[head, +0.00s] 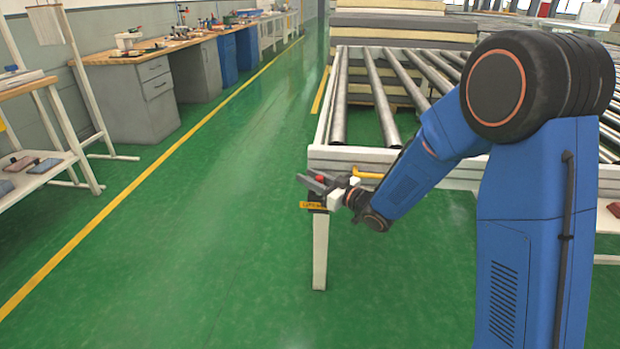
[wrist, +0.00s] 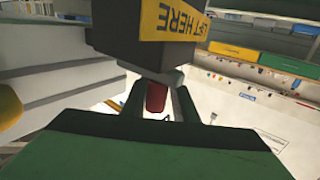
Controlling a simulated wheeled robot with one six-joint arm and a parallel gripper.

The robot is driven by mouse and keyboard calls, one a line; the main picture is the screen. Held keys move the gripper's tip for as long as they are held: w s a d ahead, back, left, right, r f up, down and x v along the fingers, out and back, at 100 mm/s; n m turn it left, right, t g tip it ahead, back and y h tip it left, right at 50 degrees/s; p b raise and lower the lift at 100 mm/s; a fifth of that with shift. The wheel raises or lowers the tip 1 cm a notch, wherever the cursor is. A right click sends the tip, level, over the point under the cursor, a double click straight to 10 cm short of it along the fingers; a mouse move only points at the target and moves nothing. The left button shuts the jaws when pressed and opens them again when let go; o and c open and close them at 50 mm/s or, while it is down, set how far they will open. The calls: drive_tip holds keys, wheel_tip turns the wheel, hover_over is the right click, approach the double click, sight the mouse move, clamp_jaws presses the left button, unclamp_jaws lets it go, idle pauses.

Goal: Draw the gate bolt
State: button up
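A red knob (head: 320,179) shows at the near left corner of the roller conveyor frame (head: 400,160), above a small yellow label (head: 313,205). A short yellow bar (head: 368,174) lies along the frame just right of it. I cannot tell which part is the gate bolt itself. My gripper (head: 322,182) is at this corner, its fingers apart. In the wrist view the red knob (wrist: 156,97) stands between the fingers, with a gap visible on its right side. A dark block (wrist: 130,35) with a yellow "LIFT HERE" label (wrist: 180,27) sits just beyond the fingertips.
A white leg (head: 320,250) stands under the corner. Metal rollers (head: 383,95) run back to stacked mattresses (head: 400,40). Workbenches (head: 150,90) line the left wall, with a white rack (head: 60,140) nearer. The green floor (head: 200,230) left of the conveyor is clear.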

drive_tip(key=shift+d, duration=0.1)
drive_tip(key=v, duration=1.7)
drive_tip(key=shift+d, duration=0.1)
drive_tip(key=s+d+r+m+h, duration=0.1)
drive_tip(key=d+r+m+h, duration=0.1)
drive_tip(key=d+h, duration=0.3)
drive_tip(key=s+d+r+m+t+h, duration=0.15)
drive_tip(key=d+h, duration=0.25)
drive_tip(key=d, duration=0.4)
drive_tip(key=s+d+r+m+h, duration=0.1)
drive_tip(key=d+r+m+h, duration=0.1)
drive_tip(key=d+m+h, duration=0.3)
drive_tip(key=s+d+m+g, duration=0.1)
drive_tip(key=s+d+g, duration=0.1)
drive_tip(key=s, duration=1.2)
drive_tip(key=s+d+m+g, duration=0.1)
drive_tip(key=s+g, duration=0.4)
drive_tip(key=s, duration=0.8)
drive_tip(key=shift+s+d+f+h, duration=0.3)
drive_tip(key=shift+s+d+f, duration=0.1)
drive_tip(key=shift+d, duration=0.1)
